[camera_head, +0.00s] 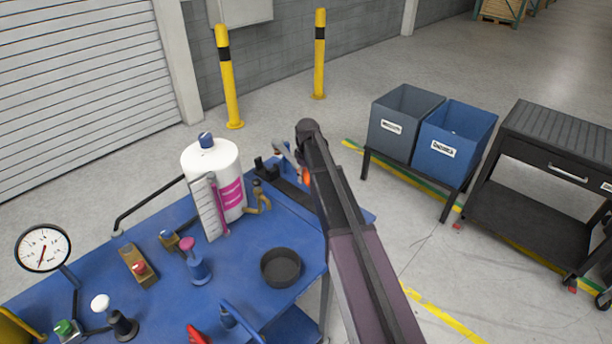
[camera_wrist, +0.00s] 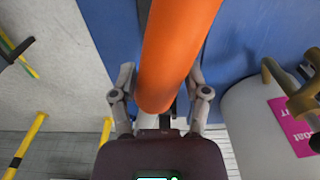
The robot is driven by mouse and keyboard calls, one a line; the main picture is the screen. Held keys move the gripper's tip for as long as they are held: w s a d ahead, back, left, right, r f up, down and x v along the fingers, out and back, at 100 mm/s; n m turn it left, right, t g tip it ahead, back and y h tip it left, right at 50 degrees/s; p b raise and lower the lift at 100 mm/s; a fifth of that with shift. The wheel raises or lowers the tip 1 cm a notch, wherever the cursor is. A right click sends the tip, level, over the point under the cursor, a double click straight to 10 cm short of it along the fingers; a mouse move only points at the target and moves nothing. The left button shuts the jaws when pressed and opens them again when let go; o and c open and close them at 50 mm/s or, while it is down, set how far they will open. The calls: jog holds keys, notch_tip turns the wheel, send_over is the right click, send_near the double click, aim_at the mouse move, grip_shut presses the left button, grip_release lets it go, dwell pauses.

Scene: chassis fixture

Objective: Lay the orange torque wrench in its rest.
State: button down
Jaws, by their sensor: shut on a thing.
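The orange torque wrench (camera_wrist: 178,45) fills the upper middle of the wrist view, its thick orange handle between my fingers. My gripper (camera_wrist: 160,95) is shut on it. In the head view, my arm covers most of the wrench, and only a small orange patch (camera_head: 306,176) shows beside my gripper (camera_head: 296,160), over the far right part of the blue bench (camera_head: 255,235). A long dark strip (camera_head: 287,190) lies on the bench just left of my arm; it may be the rest, but I cannot tell. Whether the wrench touches anything below is hidden.
A white jug (camera_head: 205,160) with a pink label and a brass valve (camera_head: 260,197) stand left of my gripper. A round black dish (camera_head: 281,267) sits nearer. A gauge (camera_head: 43,247) stands at left. Grey (camera_head: 400,125) and blue (camera_head: 452,145) bins stand off the bench at right.

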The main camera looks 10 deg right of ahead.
jog(key=shift+f+b, duration=1.5)
jog(key=shift+f, duration=0.25)
jog(key=shift+r, duration=0.25)
jog(key=shift+s+r+n+p, duration=0.15)
jog(key=shift+s+n+p, duration=0.1)
jog(key=shift+n, duration=0.6)
jog(key=shift+s+r+n+p, duration=0.1)
jog(key=shift+n+p, duration=0.15)
jog(key=shift+n, duration=0.6)
jog(key=shift+w+a, duration=0.1)
jog(key=shift+w, duration=0.4)
jog(key=shift+f, duration=0.15)
jog(key=shift+f+b, duration=1.1)
jog(key=shift+b, duration=0.15)
jog(key=shift+f+b, duration=0.55)
